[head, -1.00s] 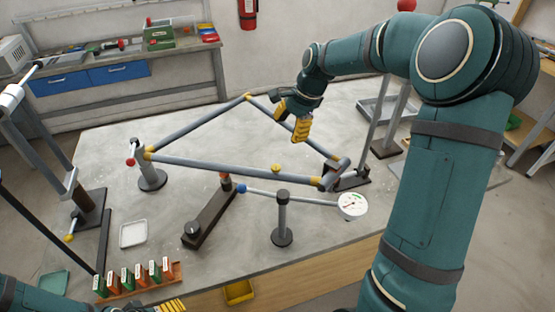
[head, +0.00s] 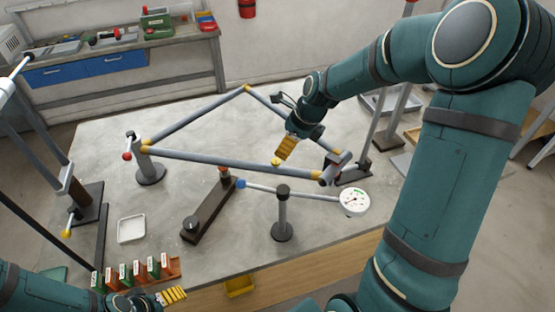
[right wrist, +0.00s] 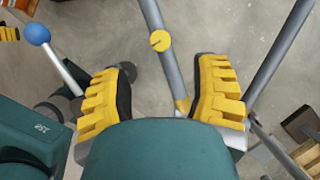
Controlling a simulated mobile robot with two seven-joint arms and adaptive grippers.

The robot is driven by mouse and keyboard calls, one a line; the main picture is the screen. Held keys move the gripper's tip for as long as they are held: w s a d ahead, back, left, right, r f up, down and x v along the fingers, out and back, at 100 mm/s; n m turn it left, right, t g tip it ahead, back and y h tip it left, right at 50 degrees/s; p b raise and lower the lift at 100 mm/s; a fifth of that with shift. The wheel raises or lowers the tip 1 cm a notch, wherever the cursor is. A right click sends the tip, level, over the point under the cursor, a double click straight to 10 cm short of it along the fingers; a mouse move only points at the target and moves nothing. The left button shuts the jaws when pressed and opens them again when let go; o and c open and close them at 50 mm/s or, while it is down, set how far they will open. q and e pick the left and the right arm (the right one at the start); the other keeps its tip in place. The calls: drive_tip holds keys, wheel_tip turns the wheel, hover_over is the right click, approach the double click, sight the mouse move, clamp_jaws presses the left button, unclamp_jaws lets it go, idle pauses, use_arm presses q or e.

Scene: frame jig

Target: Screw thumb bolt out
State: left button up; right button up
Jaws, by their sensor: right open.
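The yellow thumb bolt (head: 276,162) stands on the lower tube of the grey bicycle-like frame (head: 210,157). In the right wrist view the bolt head is a round yellow disc with a slot (right wrist: 160,40), seated on the tube. My right gripper (head: 286,149) is just above and right of the bolt in the head view. In the right wrist view its yellow fingers (right wrist: 160,82) are spread apart with nothing between them at the tips; the bolt shows ahead of them. My left gripper (head: 173,295) is low at the front edge, its finger gap unclear.
A post with a white dial gauge (head: 354,199) and a blue-knobbed rod (head: 240,184) stand in front of the frame. A dark bar with a red knob (head: 207,210) lies nearby. A white tray (head: 131,229) and a rack of coloured blocks (head: 175,267) are at the left front.

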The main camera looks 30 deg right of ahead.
sight(276, 161)
drive_tip(key=x, duration=0.7)
drive_tip(key=shift+a+f+b, duration=0.1)
drive_tip(key=shift+f+b, duration=0.2)
drive_tip(key=shift+f, duration=0.1)
clamp_jaws()
